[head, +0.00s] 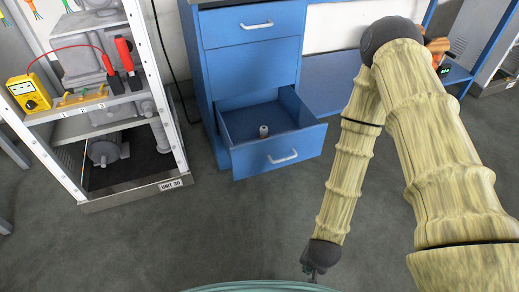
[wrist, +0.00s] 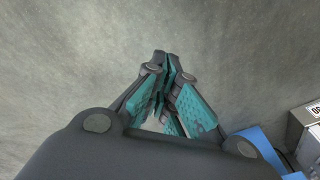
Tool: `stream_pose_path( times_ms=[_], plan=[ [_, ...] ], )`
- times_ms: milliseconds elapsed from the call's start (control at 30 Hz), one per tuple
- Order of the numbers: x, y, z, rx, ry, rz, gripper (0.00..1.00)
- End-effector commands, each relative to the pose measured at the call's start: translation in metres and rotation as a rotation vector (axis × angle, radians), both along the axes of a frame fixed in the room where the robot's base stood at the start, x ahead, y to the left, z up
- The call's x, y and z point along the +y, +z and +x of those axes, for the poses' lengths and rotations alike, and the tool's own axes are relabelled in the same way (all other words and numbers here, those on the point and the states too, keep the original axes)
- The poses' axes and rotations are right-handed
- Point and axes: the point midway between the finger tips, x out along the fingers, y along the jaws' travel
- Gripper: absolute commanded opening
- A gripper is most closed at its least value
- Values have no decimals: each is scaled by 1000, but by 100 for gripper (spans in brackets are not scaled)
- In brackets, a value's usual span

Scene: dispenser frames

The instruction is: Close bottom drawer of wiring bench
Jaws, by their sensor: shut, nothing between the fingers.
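The blue wiring bench (head: 250,62) stands at the back middle of the head view. Its bottom drawer (head: 280,154) is pulled out and open, with a silver handle on its front. A small grey cylindrical object (head: 263,131) sits inside it. The drawers above are flush with the bench. My gripper (head: 312,271) is low at the bottom of the head view, in front of and apart from the drawer. In the wrist view my gripper (wrist: 165,75) is shut and empty, over grey floor. A blue piece at the lower right there (wrist: 262,150) is probably part of the bench.
A white-framed shelf unit (head: 130,190) with motors, a yellow multimeter (head: 29,93) and red-handled tools stands left of the drawer. My arm fills the right side. A blue lower shelf (head: 335,82) lies behind it. The floor (head: 220,225) before the drawer is clear.

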Motion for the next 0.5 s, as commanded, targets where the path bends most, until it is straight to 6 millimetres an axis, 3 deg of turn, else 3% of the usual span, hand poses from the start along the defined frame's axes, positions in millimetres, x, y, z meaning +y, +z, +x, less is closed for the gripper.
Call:
stream_pose_path(
  times_ms=[33, 200, 367, 500],
  plan=[
    [12, 14, 24, -36, -135, 20, 0],
    [46, 59, 94, -121, -627, 102, 0],
    [78, 118, 152, -158, -1086, 207, 0],
    [104, 180, 193, -146, -1478, 308, 0]
  ],
)
